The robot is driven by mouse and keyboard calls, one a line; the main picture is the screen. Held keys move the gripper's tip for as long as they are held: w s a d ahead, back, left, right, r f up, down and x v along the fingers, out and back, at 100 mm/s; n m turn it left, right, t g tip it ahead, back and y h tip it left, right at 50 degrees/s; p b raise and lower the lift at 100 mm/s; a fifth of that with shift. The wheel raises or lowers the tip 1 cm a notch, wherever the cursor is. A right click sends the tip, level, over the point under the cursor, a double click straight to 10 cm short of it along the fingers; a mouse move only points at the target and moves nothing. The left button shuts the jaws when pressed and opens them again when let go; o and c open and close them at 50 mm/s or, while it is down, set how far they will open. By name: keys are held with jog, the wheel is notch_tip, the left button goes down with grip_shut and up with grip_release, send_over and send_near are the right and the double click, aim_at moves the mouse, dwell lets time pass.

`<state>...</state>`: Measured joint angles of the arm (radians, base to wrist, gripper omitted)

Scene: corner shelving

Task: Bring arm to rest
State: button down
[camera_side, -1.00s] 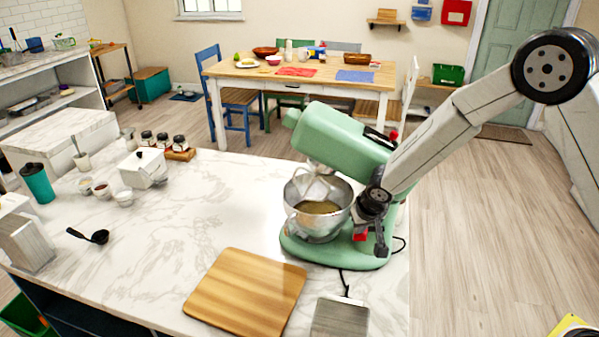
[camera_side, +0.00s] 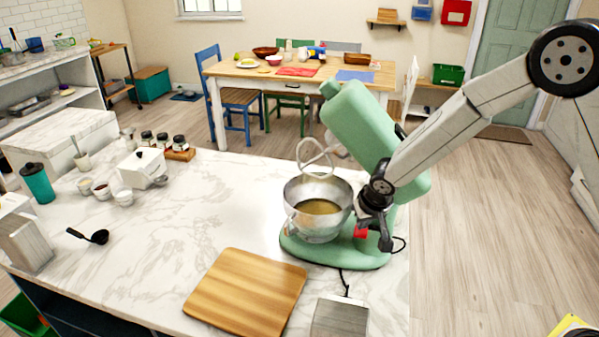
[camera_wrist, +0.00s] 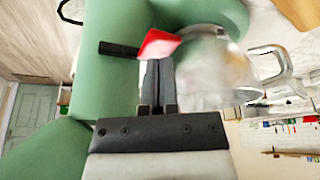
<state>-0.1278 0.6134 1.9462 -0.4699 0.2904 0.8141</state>
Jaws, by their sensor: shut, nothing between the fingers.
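My gripper (camera_side: 386,243) is at the right side of the green stand mixer (camera_side: 362,124), close to its column, pointing down. In the wrist view my gripper (camera_wrist: 157,62) has its fingers together with nothing between them. A red-tipped lever (camera_wrist: 158,45) on the mixer shows just beyond the fingertips; I cannot tell whether they touch. The mixer's head is tilted up, with the whisk (camera_side: 316,157) raised above the steel bowl (camera_side: 318,222). The bowl stands on the mixer base and holds a yellowish-brown mixture.
A wooden cutting board (camera_side: 246,291) and a grey metal box (camera_side: 340,318) lie in front of the mixer. The counter's middle is clear. Open floor lies right.

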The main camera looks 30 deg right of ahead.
jog(key=s+d+r+n, duration=0.1)
jog(key=s+d+r, duration=0.1)
jog(key=s, duration=0.7)
jog(key=s+d+r+n+g+y, duration=0.1)
jog(key=s+r, duration=0.3)
jog(key=s, duration=0.6)
jog(key=shift+d+r+n, duration=0.4)
jog(key=shift+n, duration=0.1)
